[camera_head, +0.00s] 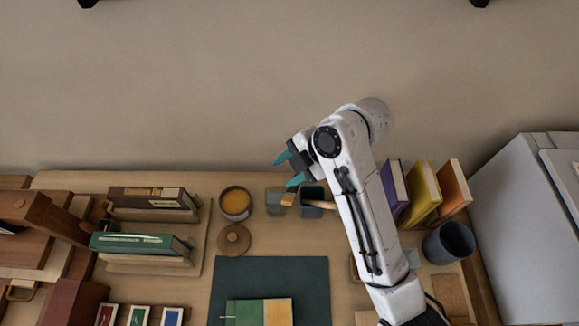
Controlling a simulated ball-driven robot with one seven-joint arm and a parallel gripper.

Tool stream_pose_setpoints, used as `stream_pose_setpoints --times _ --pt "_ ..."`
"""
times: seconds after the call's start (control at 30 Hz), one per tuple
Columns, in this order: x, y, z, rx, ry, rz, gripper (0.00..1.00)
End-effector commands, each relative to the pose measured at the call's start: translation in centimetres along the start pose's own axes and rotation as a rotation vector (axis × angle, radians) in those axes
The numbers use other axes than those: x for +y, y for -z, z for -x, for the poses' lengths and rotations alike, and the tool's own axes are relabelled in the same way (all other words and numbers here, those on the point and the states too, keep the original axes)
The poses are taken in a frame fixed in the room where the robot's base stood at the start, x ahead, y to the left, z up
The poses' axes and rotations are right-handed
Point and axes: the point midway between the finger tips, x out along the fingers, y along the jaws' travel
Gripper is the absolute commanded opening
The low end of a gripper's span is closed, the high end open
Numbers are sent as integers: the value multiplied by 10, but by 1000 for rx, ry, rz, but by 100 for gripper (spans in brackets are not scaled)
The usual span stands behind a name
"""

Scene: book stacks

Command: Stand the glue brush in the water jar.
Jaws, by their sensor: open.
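My gripper (288,169) is open, its two teal fingertips apart with nothing between them. In the head view it shows just above the back edge of the table, pointing left. Below it, a tan wooden piece (320,204), which looks like the glue brush's handle, lies by a dark blue square container (312,191). Its right end is hidden behind my arm. A small orange-tan block (288,199) shows left of it; I cannot tell if they join. A grey-green, glassy square vessel (273,197), perhaps the water jar, stands left of the blue container.
A round pot of amber stuff (235,203) and its wooden lid (233,240) are to the left. A dark green mat (270,276) lies in front. Books (422,190) and a dark blue cup (448,243) stand right of my arm. Book stands (150,240) fill the left.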

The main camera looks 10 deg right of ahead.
Motion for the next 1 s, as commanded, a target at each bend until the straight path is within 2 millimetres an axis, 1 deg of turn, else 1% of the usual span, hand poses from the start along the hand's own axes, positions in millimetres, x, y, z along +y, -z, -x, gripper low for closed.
stream_pose_setpoints --times 0.03,0.07,0.17,0.33,0.4,0.5,0.73,1.0 --pt "5 3 8 -1 -2 1 46" --pt "5 3 11 -1 -3 1 46" --pt "4 2 28 -2 -5 2 46" --pt "4 2 66 -3 -6 2 46" --pt "6 4 86 -2 -3 -3 46" --pt "6 4 103 -2 -2 -3 46" --pt "4 3 122 -2 0 -1 46" --pt "3 2 126 0 0 0 46"
